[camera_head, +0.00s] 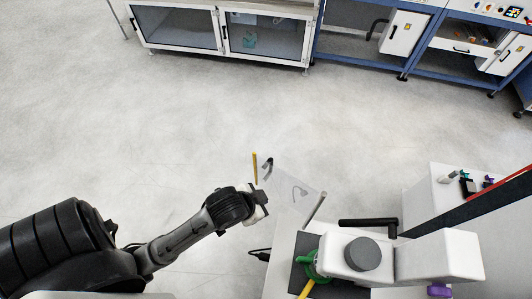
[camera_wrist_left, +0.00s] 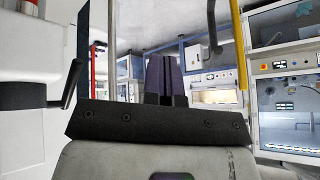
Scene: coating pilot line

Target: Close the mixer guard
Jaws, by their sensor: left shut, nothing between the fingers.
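The mixer (camera_head: 448,256) stands at the lower right in the head view, a white head with a grey round cap over a green vessel (camera_head: 311,268). Its guard (camera_head: 301,189) is a clear panel that stands swung out from a steel post (camera_head: 315,211), away from the vessel, so it is open. The free edge has a yellow strip (camera_head: 255,168) and a black handle (camera_head: 267,168). The wrist view shows strip (camera_wrist_left: 241,45), handle (camera_wrist_left: 214,27) and post (camera_wrist_left: 113,50). My left gripper (camera_head: 264,197) is shut and empty, facing the panel's near side; contact cannot be told. My right gripper is out of view.
A black lever (camera_head: 368,222) sticks out beside the mixer head. A white unit (camera_head: 440,178) with small valves stands to the right. Glass-fronted cabinets (camera_head: 222,33) and blue-framed benches line the back. The floor between is clear.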

